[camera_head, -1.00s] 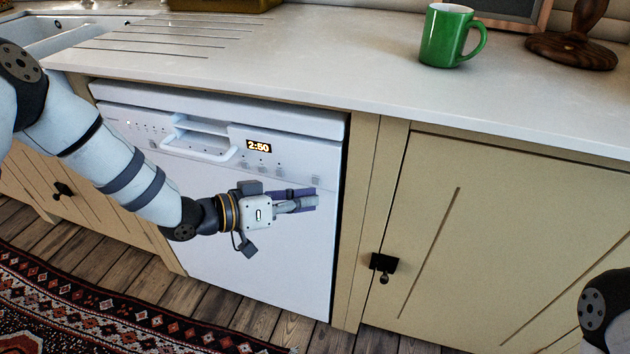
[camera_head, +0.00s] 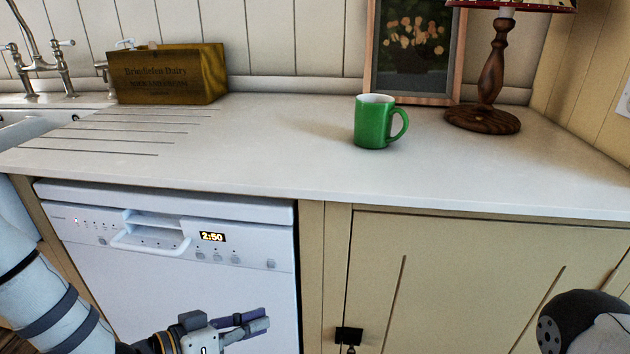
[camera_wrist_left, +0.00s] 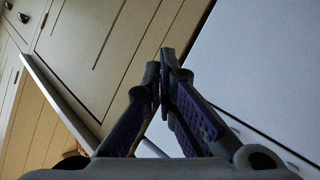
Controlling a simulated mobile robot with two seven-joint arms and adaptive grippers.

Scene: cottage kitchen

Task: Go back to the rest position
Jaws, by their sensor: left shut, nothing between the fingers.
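My left gripper (camera_head: 262,322) is low in the head view, in front of the white dishwasher (camera_head: 90,270). It points to the right and is below the countertop level. In the left wrist view its two fingers (camera_wrist_left: 165,62) meet at the tips with nothing between them. My right gripper is out of view; only a dark and white part of my right arm shows at the lower right of the head view.
The dishwasher door is shut. A green mug (camera_head: 372,124) stands upright on the white countertop (camera_head: 270,145). A wooden box (camera_head: 170,75), a framed picture (camera_head: 412,45) and a lamp (camera_head: 492,70) stand at the back. A cupboard knob (camera_head: 349,335) juts out low.

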